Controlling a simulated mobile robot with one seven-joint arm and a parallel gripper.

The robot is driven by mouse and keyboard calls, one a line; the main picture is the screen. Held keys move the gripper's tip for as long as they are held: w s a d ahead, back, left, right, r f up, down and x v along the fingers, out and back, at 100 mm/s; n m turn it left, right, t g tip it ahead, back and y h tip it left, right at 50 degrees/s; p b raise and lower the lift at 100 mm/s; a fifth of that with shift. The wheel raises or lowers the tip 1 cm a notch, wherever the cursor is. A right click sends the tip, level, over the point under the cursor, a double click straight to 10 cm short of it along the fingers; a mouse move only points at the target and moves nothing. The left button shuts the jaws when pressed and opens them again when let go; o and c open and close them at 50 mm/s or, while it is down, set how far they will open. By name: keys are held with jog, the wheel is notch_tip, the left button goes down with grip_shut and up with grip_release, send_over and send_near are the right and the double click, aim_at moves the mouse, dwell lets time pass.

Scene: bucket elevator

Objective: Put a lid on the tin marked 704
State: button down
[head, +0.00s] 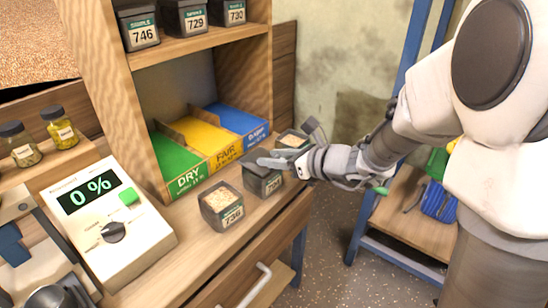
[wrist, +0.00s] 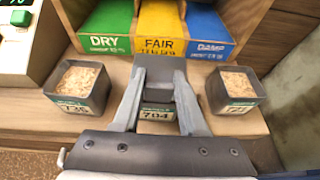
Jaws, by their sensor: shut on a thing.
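The tin marked 704 (head: 265,184) stands upright on the wooden bench, between two open tins. Its label also shows between my fingers in the wrist view (wrist: 155,114). My gripper (head: 262,161) is right over this tin. In the wrist view my gripper (wrist: 160,74) is shut on a dark grey lid (wrist: 158,94) at the tin's top. The lid and fingers hide the tin's opening and contents. I cannot tell whether the lid is fully seated or level.
Open tin 736 (head: 222,207) and another open tin (head: 292,141) hold pale flakes. Behind are green DRY (head: 178,165), yellow FAIR (head: 212,144) and blue DAMP (head: 240,123) bays. A meter reading 0 % (head: 105,225) is left. Lidded tins (head: 138,27) fill the shelf above.

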jog(key=shift+f, duration=0.35)
jog(key=shift+c, duration=2.2)
grip_release()
jog(key=shift+r, duration=0.1)
